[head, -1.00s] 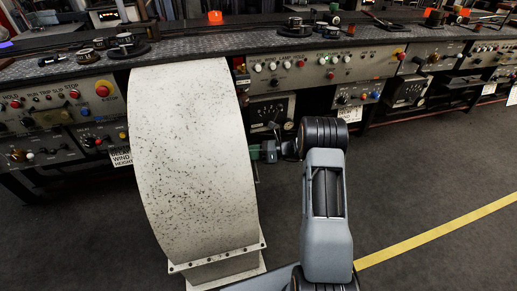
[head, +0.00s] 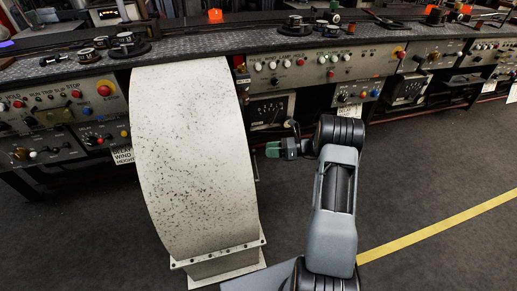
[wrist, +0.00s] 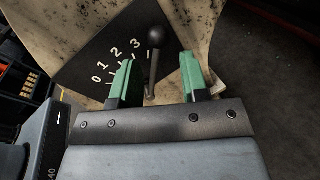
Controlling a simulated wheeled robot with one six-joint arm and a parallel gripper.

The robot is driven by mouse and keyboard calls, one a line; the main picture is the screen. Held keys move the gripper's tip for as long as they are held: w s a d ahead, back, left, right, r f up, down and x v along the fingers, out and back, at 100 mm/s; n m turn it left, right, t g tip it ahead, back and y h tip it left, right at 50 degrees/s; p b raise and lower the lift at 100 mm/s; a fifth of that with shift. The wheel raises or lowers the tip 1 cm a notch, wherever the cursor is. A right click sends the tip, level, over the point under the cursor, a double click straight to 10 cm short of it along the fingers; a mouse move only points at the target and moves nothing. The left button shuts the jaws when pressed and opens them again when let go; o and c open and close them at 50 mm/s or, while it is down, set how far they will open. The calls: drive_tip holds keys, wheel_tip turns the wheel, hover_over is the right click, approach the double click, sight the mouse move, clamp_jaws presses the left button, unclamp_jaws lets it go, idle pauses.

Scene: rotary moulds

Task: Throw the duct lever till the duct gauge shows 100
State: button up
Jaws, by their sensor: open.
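The duct (head: 195,165) is a tall, curved, white speckled housing left of centre in the head view. In the wrist view a black plate (wrist: 101,55) with white numbers 0, 1, 2 and 3 sits on a speckled pale surface. The duct lever (wrist: 155,38), a thin rod with a black ball knob, stands in front of it, near the 3. My gripper (wrist: 158,74) is open, its green fingers either side of the lever's rod with gaps showing. In the head view my gripper (head: 272,149) is just right of the duct. I cannot make out a gauge needle.
A dark face (wrist: 52,135) with a white "40", partly cut off, shows at the left of the wrist view. A long bench of control panels (head: 335,65) runs behind the duct. The floor (head: 430,185) to the right is clear, with a yellow line.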

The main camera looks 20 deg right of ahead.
drive_tip(key=p+v, duration=0.1)
drive_tip(key=v, duration=0.5)
drive_tip(key=shift+d, duration=0.2)
drive_tip(key=shift+s, duration=0.1)
drive_tip(key=s+a+r+n+g+h+p, duration=0.35)
drive_tip(key=a+r+n+p, duration=0.2)
drive_tip(key=r, duration=0.55)
drive_tip(key=s+a+r+n+g+h+p, duration=0.25)
drive_tip(key=s+a+r+n+p, duration=0.3)
drive_tip(key=r, duration=0.65)
drive_tip(key=s+a+r+n+t+h+p, duration=0.2)
drive_tip(key=s+r+n+h+p, duration=0.3)
drive_tip(key=r, duration=0.5)
drive_tip(key=s+a+r+n+t+h+p, duration=0.2)
drive_tip(key=s+r+n+h+p, duration=0.2)
drive_tip(key=s+r+n+p, duration=0.5)
drive_tip(key=shift+a+r+n+h+p, duration=0.15)
drive_tip(key=shift+r+n+h+p, duration=0.3)
drive_tip(key=shift+p, duration=0.95)
drive_tip(key=shift+s, duration=0.1)
